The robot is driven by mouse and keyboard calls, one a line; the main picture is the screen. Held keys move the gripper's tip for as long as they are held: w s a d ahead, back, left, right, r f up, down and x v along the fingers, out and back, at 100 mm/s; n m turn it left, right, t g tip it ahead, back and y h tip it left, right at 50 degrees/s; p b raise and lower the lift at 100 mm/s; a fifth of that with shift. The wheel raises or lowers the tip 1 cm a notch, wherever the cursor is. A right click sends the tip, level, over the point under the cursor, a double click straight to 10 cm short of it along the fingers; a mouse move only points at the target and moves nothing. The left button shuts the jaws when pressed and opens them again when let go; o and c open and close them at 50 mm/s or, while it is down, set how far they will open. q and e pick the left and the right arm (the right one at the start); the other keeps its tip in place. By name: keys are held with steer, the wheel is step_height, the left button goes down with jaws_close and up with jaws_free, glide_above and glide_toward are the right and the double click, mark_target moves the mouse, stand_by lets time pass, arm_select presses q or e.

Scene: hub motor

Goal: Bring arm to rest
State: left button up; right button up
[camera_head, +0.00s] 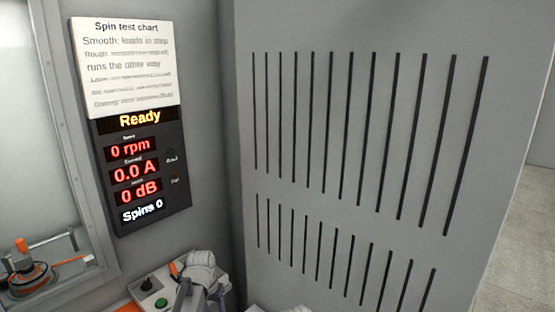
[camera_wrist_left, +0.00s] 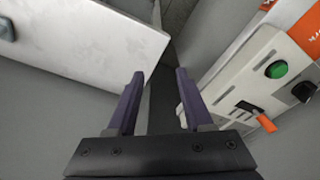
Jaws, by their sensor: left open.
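My left gripper (camera_wrist_left: 160,75) shows in the left wrist view with its two purple fingers apart and nothing between them. A control box (camera_wrist_left: 235,95) with a green button (camera_wrist_left: 277,69) and an orange-tipped lever (camera_wrist_left: 265,122) is to the right of the fingers, apart from them. In the head view, part of an arm covers the right side of this control box (camera_head: 150,285) at the bottom. My right gripper is not in view.
A display panel (camera_head: 140,170) on the wall reads Ready, 0 rpm, 0.0 A, 0 dB and Spins 0, under a spin test chart (camera_head: 122,65). A slotted grey panel (camera_head: 350,215) fills the right. A window (camera_head: 25,130) is at left. A white slab (camera_wrist_left: 85,40) lies left of the fingers.

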arm_select(q)
steer(key=s+d+m+g, duration=0.1)
steer(key=s+d, duration=0.6)
steer(key=s, duration=0.3)
steer(key=s+d+m+g+y, duration=0.1)
steer(key=s+d, duration=0.5)
steer(key=s, duration=0.5)
steer(key=shift+d+y, duration=0.3)
steer(key=shift+d, duration=0.1)
